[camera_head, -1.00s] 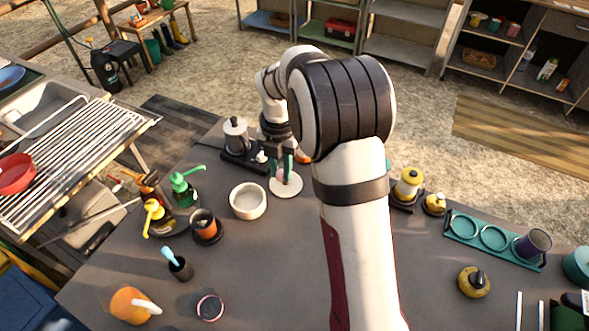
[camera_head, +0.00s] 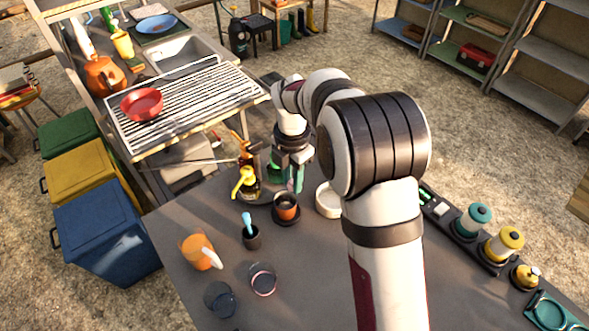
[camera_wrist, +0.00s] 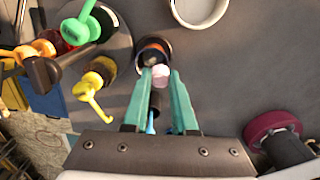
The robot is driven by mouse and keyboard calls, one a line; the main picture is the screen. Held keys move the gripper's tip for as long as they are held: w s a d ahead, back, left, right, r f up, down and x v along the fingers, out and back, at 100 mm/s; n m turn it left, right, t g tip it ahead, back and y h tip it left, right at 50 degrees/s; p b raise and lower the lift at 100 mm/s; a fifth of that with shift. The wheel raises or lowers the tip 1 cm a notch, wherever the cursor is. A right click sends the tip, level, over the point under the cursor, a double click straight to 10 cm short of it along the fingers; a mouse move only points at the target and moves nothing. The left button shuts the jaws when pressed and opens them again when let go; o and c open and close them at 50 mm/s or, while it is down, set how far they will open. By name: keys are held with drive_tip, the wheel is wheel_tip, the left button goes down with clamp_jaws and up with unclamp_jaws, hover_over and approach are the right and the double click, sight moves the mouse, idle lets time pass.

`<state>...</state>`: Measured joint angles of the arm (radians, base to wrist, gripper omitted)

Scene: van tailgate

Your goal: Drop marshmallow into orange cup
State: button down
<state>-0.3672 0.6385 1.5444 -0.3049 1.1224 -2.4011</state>
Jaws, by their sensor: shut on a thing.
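My gripper (camera_head: 297,182) points down with teal fingers, behind the cup in the head view. In the wrist view my gripper (camera_wrist: 161,76) is shut on a small pale pinkish-white marshmallow (camera_wrist: 161,71). The marshmallow overlaps the cup's near rim in the wrist view and appears above it; the exact height gap cannot be told. The marshmallow cannot be made out in the head view.
A yellow pump bottle (camera_head: 246,184) stands close left of the cup, with a green-topped one (camera_wrist: 83,22) beyond. A white bowl (camera_head: 327,201) is to the right, partly behind my arm. A dark holder (camera_head: 251,237) and orange mug (camera_head: 196,252) are nearer.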

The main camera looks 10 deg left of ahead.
drive_tip(key=c, duration=0.6)
unclamp_jaws()
drive_tip(key=shift+f, duration=0.1)
drive_tip(key=shift+c, duration=0.2)
wheel_tip(320, 180, up, 16)
drive_tip(key=shift+f, duration=0.1)
